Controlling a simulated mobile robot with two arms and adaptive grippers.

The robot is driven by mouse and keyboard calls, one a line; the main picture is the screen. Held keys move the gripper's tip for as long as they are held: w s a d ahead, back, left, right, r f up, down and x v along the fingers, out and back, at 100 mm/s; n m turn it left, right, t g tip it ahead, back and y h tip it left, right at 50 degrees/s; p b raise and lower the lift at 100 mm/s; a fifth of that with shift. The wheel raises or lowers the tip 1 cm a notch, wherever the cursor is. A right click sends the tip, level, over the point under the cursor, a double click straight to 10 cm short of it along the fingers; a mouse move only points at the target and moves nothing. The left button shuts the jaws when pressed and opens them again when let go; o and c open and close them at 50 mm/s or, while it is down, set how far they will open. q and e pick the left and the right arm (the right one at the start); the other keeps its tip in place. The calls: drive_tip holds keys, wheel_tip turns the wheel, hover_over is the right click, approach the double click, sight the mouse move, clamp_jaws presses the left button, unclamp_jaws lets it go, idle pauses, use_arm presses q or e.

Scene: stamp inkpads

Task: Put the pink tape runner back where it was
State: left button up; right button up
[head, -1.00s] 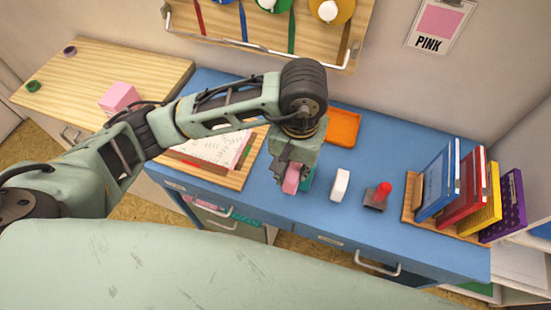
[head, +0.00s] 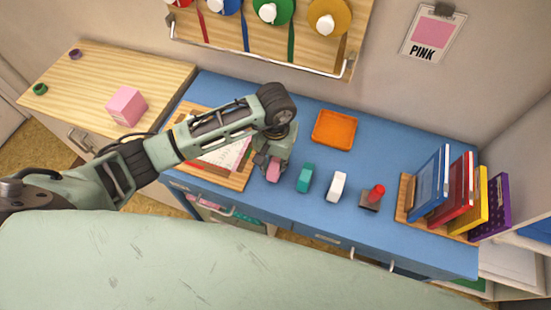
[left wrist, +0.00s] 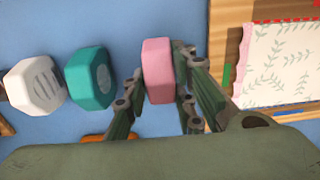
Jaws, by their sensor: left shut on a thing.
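The pink tape runner (head: 273,172) is between the fingers of my left gripper (head: 267,164), at the front of the blue desk (head: 330,250). In the left wrist view the pink tape runner (left wrist: 158,70) sits between the two fingers (left wrist: 160,88), which are shut on it. Whether it touches the desk is hard to tell. A teal tape runner (head: 305,178) and a white one (head: 337,187) stand in a row to its right, apart from it. They also show in the left wrist view, the teal one (left wrist: 90,77) nearer than the white (left wrist: 36,83). My right gripper is not in view.
A wooden board with patterned paper (head: 226,158) lies just left of the gripper. An orange tray (head: 334,128) lies behind. A red-handled stamp (head: 373,197) and a rack of books (head: 455,195) stand right. A pink cube (head: 126,106) sits on the wooden cabinet.

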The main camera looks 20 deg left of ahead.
use_arm(q)
drive_tip(key=shift+f, duration=0.1)
drive_tip(key=o, duration=0.5)
drive_tip(key=shift+f, duration=0.1)
drive_tip(key=o, duration=0.4)
drive_tip(key=shift+o, duration=0.5)
